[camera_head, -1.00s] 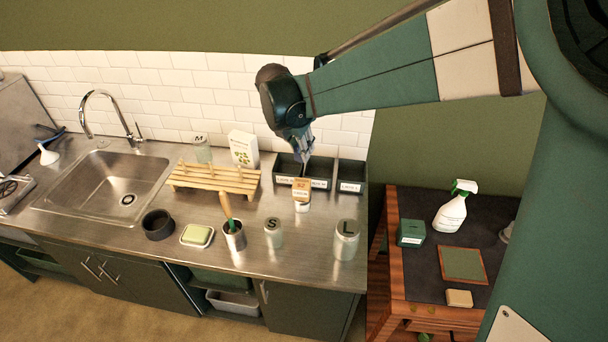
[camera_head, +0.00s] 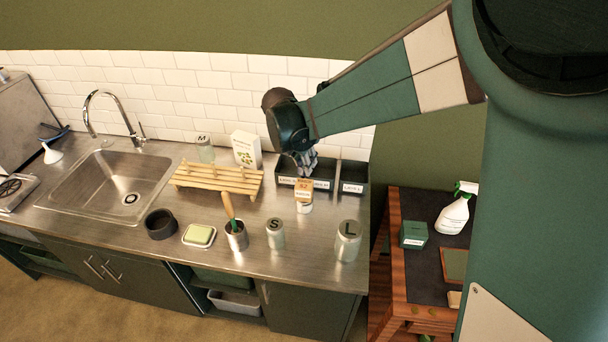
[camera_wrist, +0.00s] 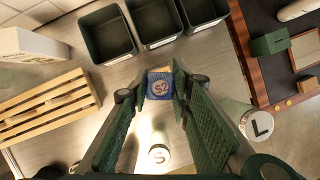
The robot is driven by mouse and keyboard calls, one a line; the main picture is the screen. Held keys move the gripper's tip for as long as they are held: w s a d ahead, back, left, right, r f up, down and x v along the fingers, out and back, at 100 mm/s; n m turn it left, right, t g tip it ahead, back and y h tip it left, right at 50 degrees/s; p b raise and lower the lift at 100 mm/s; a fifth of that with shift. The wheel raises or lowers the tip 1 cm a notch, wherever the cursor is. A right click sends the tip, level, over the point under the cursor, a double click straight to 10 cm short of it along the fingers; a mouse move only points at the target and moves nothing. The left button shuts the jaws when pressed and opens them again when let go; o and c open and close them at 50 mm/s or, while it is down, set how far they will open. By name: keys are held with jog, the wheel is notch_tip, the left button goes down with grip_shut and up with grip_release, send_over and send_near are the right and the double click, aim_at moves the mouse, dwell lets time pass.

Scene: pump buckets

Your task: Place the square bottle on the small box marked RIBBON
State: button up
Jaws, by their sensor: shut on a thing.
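My gripper (camera_head: 307,170) is low in front of the dark bins, just above and behind a tan, square-sided piece marked S2 (camera_head: 303,187) with a pale base on the steel counter. In the wrist view, my gripper (camera_wrist: 160,86) is shut on a square bottle (camera_wrist: 162,89) with a blue face marked S2. In the head view the fingers mostly hide what they hold, so I cannot tell how it meets the tan piece. No RIBBON lettering is readable. A small green box (camera_head: 413,235) with a pale label sits on the side table at right.
Three dark labelled bins (camera_head: 353,177) stand behind the gripper. Jars marked S (camera_head: 275,235) and L (camera_head: 347,243) stand in front. A wooden rack (camera_head: 215,180), a cup with a brush (camera_head: 236,238) and a soap dish (camera_head: 199,235) are to the left. A spray bottle (camera_head: 453,216) is at right.

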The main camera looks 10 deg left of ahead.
aim_at(304, 174)
jog(key=shift+f, duration=0.5)
jog(key=shift+f, duration=2.1)
jog(key=shift+f, duration=0.1)
jog(key=o, duration=0.9)
jog(key=shift+v, duration=6.15)
jog(key=shift+d, duration=0.2)
